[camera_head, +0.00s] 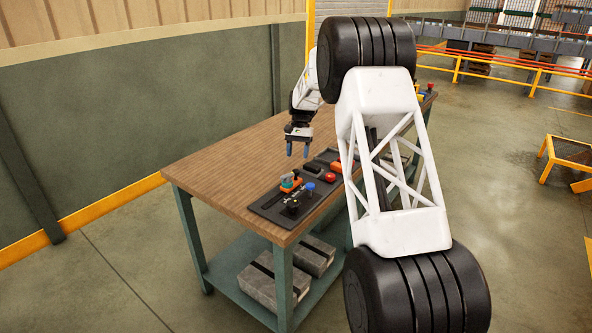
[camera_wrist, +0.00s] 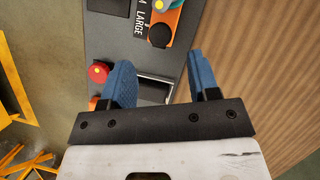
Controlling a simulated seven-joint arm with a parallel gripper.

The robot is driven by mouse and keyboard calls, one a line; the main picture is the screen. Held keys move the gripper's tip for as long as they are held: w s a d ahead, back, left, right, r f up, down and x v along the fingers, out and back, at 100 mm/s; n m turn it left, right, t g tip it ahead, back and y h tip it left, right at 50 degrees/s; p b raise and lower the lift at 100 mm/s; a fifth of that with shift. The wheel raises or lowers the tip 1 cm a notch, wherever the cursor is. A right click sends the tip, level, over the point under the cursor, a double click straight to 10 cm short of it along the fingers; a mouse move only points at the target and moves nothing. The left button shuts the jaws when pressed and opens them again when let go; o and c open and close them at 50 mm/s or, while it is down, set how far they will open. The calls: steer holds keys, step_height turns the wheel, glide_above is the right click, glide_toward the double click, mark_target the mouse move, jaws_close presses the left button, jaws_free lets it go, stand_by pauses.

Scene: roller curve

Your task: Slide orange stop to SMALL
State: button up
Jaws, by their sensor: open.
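An orange piece (camera_head: 291,186), which looks like the orange stop, sits on the dark control panel (camera_head: 266,203) with a teal part and a dark knob on it. In the wrist view the orange piece (camera_wrist: 179,22) is at the top, beside a label reading LARGE (camera_wrist: 140,22). A black knob (camera_wrist: 160,36) covers part of it. No SMALL label is readable. My gripper (camera_head: 298,151) is open and empty above the tabletop, behind the panel in the head view. Its blue fingers (camera_wrist: 160,70) are apart from the orange piece in the wrist view.
A red button (camera_head: 330,177), a blue knob (camera_head: 309,186) and a black knob (camera_head: 293,207) stand on the panel. A red button (camera_wrist: 98,73) is left of my fingers. The wooden tabletop (camera_head: 222,165) is clear at left. My arm hides the table's right part.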

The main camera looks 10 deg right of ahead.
mark_target(296, 170)
steer(key=shift+x, duration=3.3)
steer(key=shift+c, duration=0.4)
jaws_close()
